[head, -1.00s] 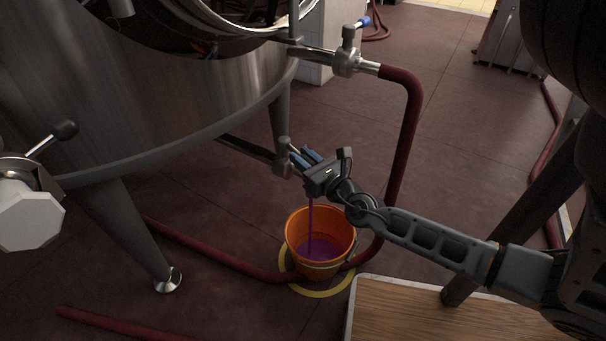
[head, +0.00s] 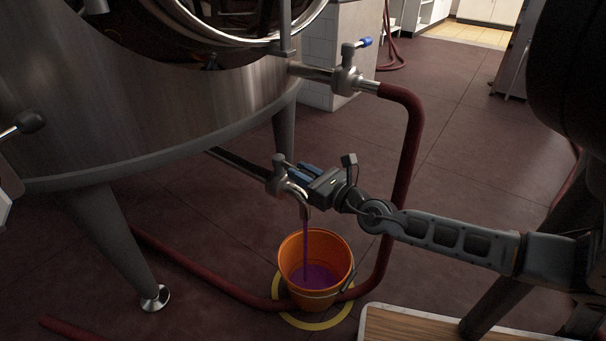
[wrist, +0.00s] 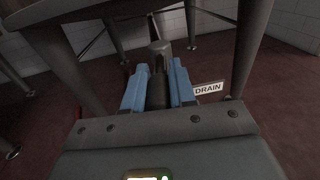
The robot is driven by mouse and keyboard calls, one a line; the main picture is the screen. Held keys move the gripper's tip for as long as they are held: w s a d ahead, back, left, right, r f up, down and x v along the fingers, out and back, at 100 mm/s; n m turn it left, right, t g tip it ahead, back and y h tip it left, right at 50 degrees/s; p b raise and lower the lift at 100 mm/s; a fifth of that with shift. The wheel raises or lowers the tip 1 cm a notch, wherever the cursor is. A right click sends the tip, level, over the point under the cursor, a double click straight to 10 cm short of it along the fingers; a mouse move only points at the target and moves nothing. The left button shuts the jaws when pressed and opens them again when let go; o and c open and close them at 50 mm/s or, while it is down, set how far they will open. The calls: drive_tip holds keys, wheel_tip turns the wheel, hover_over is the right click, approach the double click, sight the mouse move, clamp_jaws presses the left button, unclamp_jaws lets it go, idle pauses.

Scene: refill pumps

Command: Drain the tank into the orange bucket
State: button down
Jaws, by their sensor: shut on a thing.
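The steel tank (head: 150,110) stands on legs at the left of the head view. Its drain tap (head: 287,180) sticks out below it, and a purple stream falls from the spout. The orange bucket (head: 316,262) stands upright under the spout and holds purple liquid. My gripper (head: 308,172) is at the drain tap. In the wrist view its blue fingers (wrist: 158,88) are shut on the dark tap handle (wrist: 157,92), beside a white DRAIN label (wrist: 208,88). The fingertips' contact is partly hidden in the head view.
A yellow ring (head: 312,321) on the floor surrounds the bucket's base. A dark red hose (head: 405,150) drops from an upper valve with a blue-tipped handle (head: 346,68) and curves behind the bucket. A wooden-topped surface (head: 400,327) lies at the front.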

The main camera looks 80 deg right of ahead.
drive_tip(key=c, duration=0.9)
unclamp_jaws()
drive_tip(key=shift+b+v, duration=0.9)
drive_tip(key=shift+v, duration=2.95)
